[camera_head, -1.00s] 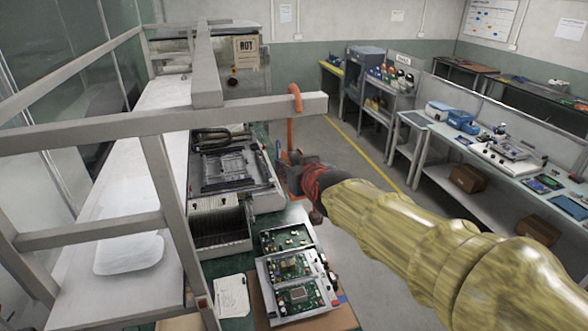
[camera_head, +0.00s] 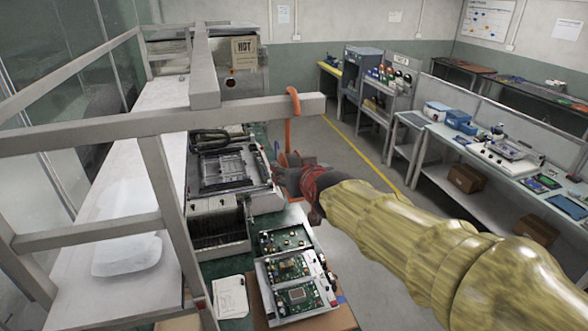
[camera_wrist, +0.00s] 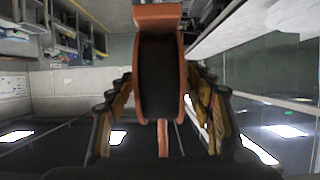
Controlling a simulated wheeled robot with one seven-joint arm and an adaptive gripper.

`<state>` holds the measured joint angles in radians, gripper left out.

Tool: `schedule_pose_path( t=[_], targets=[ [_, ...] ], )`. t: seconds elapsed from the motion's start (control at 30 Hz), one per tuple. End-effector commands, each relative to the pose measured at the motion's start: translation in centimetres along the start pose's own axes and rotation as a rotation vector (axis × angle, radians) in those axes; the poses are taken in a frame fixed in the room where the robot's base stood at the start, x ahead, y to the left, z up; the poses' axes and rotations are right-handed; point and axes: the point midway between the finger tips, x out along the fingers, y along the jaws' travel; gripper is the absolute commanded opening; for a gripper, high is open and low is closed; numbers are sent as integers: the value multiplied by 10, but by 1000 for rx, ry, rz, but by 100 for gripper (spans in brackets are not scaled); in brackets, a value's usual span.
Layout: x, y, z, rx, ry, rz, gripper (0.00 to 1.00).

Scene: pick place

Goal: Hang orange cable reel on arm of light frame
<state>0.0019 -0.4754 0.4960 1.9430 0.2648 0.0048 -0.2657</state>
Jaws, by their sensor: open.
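The orange cable reel (camera_head: 288,133) hangs by its hooked top over the end part of the light frame's arm (camera_head: 245,109) in the head view. Its lower part is partly hidden by my gripper. In the wrist view the reel (camera_wrist: 160,80) shows orange rims and a dark middle. My gripper (camera_head: 284,176) is at the reel's lower part, below the arm. In the wrist view my gripper's fingers (camera_wrist: 162,112) are open, one on each side of the reel, with gaps visible. Whether either finger touches it I cannot tell.
Below the frame, a bench holds an opened device (camera_head: 230,170) and circuit boards (camera_head: 292,268). A white surface (camera_head: 120,210) lies at left behind the frame's bars. A workbench (camera_head: 500,150) with instruments stands at right. Grey floor lies between.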

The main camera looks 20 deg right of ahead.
Motion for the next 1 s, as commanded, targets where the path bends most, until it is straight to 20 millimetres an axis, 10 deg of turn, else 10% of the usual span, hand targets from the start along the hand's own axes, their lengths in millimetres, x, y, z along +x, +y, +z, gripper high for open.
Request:
schedule_pose_path(
  t=[1.0],
  targets=[
    [-116,0,-2,0,5,1,53]
  ],
)
